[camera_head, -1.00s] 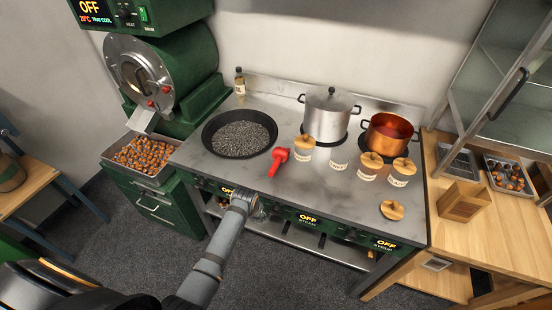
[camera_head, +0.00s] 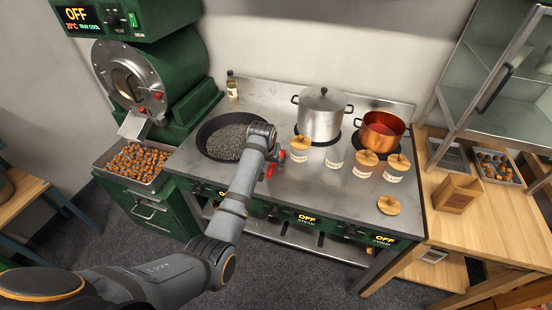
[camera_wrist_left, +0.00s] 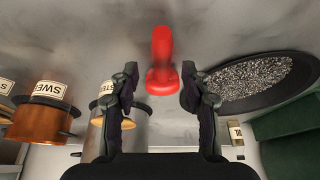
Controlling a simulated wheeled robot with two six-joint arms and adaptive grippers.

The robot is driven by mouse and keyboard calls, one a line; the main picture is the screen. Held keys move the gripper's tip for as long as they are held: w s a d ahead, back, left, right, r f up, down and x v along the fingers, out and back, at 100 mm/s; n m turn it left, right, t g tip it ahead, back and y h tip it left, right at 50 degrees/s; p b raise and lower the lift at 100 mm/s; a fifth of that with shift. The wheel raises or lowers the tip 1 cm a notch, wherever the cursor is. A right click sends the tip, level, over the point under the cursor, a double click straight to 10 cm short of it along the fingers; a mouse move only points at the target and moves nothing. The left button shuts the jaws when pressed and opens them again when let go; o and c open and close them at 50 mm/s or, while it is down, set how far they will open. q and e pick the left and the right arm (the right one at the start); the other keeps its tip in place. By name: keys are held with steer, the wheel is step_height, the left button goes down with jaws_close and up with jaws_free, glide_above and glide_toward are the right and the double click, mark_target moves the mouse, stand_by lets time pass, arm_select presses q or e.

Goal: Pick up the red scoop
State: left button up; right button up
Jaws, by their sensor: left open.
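The red scoop (camera_head: 270,170) lies on the steel counter between the black pan and the jars, partly hidden by my left arm in the head view. In the left wrist view the scoop (camera_wrist_left: 162,62) is seen whole, with its wider part between the fingertips and its other end pointing to the top of the picture. My left gripper (camera_wrist_left: 159,78) is open and empty, one finger on each side of the scoop, with gaps showing. In the head view the left gripper (camera_head: 276,158) is above the scoop. I cannot tell its exact height. My right gripper is not in view.
A black pan (camera_head: 209,148) of dark grains is left of the scoop. A lidded steel pot (camera_head: 320,119), a copper pot (camera_head: 381,134) and several wooden-lidded jars (camera_head: 300,153) stand to the right.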

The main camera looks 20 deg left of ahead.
mark_target(272, 167)
arm_select(q)
steer(key=shift+w+p+x, duration=0.1)
steer(key=shift+p+x, duration=0.1)
steer(key=shift+x, duration=1.5)
steer(key=shift+w+p+x, duration=0.15)
steer(key=shift+p+x, duration=0.05)
steer(key=shift+x, duration=1.5)
steer(key=shift+a+r, duration=0.15)
steer(key=shift+c, duration=0.4)
jaws_close()
